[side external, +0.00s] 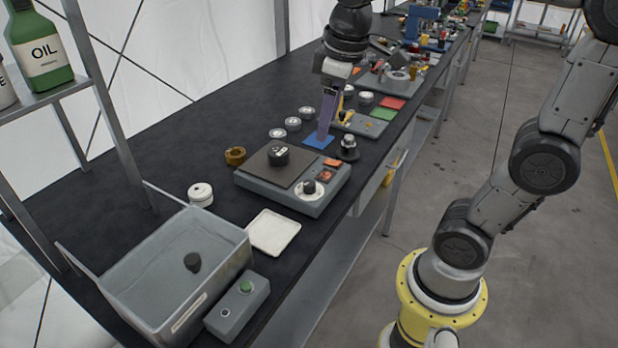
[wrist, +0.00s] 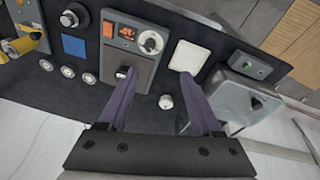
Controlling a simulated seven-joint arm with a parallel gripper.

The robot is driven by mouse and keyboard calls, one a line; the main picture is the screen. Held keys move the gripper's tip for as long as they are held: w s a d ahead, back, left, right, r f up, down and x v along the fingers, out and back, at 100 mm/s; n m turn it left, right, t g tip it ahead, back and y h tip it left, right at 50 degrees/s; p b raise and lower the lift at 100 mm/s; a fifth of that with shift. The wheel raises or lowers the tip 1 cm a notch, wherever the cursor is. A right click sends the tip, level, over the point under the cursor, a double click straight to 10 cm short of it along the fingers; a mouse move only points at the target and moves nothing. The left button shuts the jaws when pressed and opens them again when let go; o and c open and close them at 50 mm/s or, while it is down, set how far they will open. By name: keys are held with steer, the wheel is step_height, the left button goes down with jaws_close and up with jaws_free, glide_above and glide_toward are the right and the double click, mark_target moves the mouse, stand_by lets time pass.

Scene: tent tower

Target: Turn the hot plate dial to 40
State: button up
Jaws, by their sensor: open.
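The hot plate (side external: 258,182) is a grey box with a dark square top on the black bench. Its dial (side external: 309,187) is a black knob on a white ring, at the front right corner beside small orange displays (side external: 329,176). A dark round piece (side external: 279,155) sits on the top. In the wrist view the dial (wrist: 150,42) is ahead of the fingers, and the left finger overlaps the plate (wrist: 145,72). My gripper (side external: 325,130) is open and empty, with purple fingers. In the side view it appears over the blue square behind the plate, apart from the dial.
A grey bin (side external: 165,285), a white tray (side external: 273,232) and a green-button box (side external: 238,306) are at the near end. A dark knobbed piece (side external: 347,148) stands beside the blue square (side external: 316,143). Pale round pieces (side external: 293,124), a brass ring (side external: 235,156) and a white jar (side external: 200,194) stand nearby.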

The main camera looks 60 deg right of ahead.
steer(key=g, duration=0.2)
glide_above(309, 182)
step_height(309, 182, down, 4)
step_height(309, 182, down, 15)
steer(key=shift+s+a+r, duration=0.1)
steer(key=shift+r, duration=0.1)
jaws_close()
